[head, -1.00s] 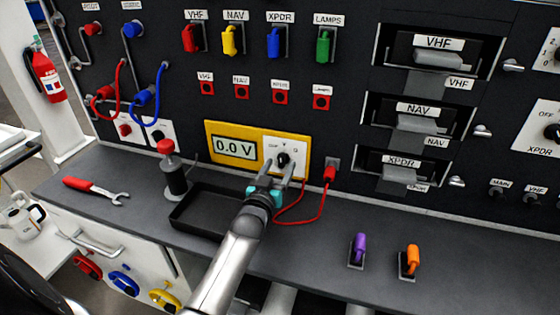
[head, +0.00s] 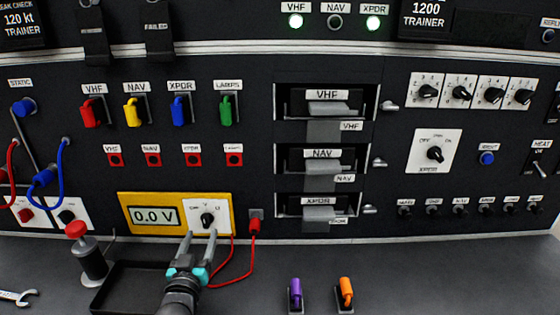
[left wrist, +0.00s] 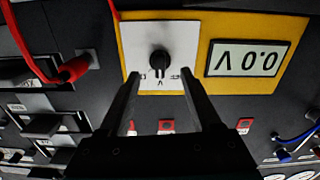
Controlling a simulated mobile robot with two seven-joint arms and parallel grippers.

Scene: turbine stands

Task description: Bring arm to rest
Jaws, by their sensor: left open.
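My left gripper (head: 201,237) is open and empty, just in front of and below the black selector knob (head: 208,219) on the yellow voltmeter (head: 182,229). The meter display (head: 153,215) reads 0.0 V. In the left wrist view the two fingers of my left gripper (left wrist: 160,80) are spread apart, with the knob (left wrist: 159,62) beyond the gap between their tips; they appear clear of it. My right gripper is not in view.
A red plug (head: 254,226) with a red cable sits right of the meter. A black tray (head: 125,287) and a red-topped cylinder (head: 91,255) stand at left on the bench. Purple (head: 296,291) and orange (head: 346,291) plugs stand at right. Bench between them is partly clear.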

